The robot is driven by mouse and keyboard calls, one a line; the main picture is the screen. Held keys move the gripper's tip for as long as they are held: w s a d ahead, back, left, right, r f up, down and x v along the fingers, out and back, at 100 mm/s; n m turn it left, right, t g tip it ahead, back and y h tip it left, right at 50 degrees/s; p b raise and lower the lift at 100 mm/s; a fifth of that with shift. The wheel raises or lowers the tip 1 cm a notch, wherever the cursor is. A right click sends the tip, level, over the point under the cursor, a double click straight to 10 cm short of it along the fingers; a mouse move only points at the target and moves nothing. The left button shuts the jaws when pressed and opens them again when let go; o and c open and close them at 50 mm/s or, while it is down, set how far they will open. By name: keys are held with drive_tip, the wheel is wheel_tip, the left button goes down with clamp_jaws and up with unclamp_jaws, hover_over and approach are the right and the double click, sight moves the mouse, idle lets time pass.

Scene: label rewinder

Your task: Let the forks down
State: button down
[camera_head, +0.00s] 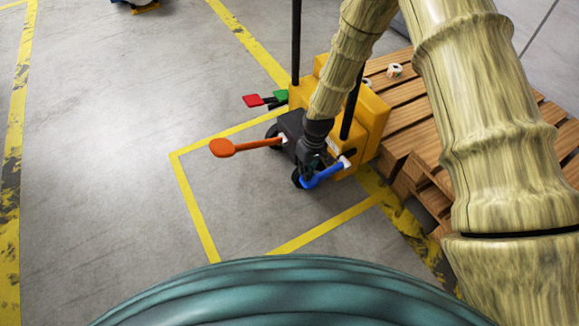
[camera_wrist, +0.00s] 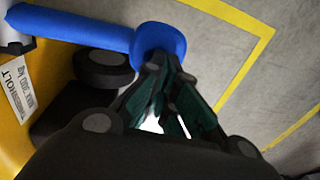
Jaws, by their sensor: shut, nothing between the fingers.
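A yellow pallet-lifting truck (camera_head: 372,112) stands beside a wooden pallet. An orange lever (camera_head: 245,147) sticks out from it to the left, and a blue lever (camera_head: 328,174) sticks out at its lower front. Red (camera_head: 252,100) and green (camera_head: 280,96) paddles sit on its far side. My gripper (camera_head: 307,172) is shut and empty, close to the blue lever's free end. In the wrist view, the blue lever's rounded end (camera_wrist: 160,40) lies just past my gripper's fingertips (camera_wrist: 166,62); I cannot tell whether they touch. The forks are hidden.
The wooden pallet (camera_head: 398,95) is at the right, with small rolls on it. Yellow lines (camera_head: 190,200) mark the floor around the truck. Two black uprights (camera_head: 296,40) rise from the truck near my arm. The floor at the left is clear.

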drive_tip(key=shift+s+d+f, duration=0.1)
drive_tip(key=shift+f, duration=0.25)
drive_tip(key=shift+s+d+f+p, duration=0.1)
drive_tip(key=shift+s+f+p, duration=0.1)
drive_tip(key=shift+f+p, duration=0.5)
drive_tip(key=shift+f, duration=0.6)
drive_tip(key=shift+s+a+f, duration=0.1)
drive_tip(key=shift+a+f, duration=0.05)
drive_tip(key=shift+a, duration=0.05)
drive_tip(key=shift+r+p, duration=0.65)
drive_tip(key=shift+p, duration=0.1)
wheel_tip(320, 180, up, 13)
drive_tip(key=a+p, duration=0.1)
drive_tip(key=p, duration=0.4)
drive_tip(key=shift+s+a+r+p, duration=0.15)
drive_tip(key=shift+s+a+p, duration=0.15)
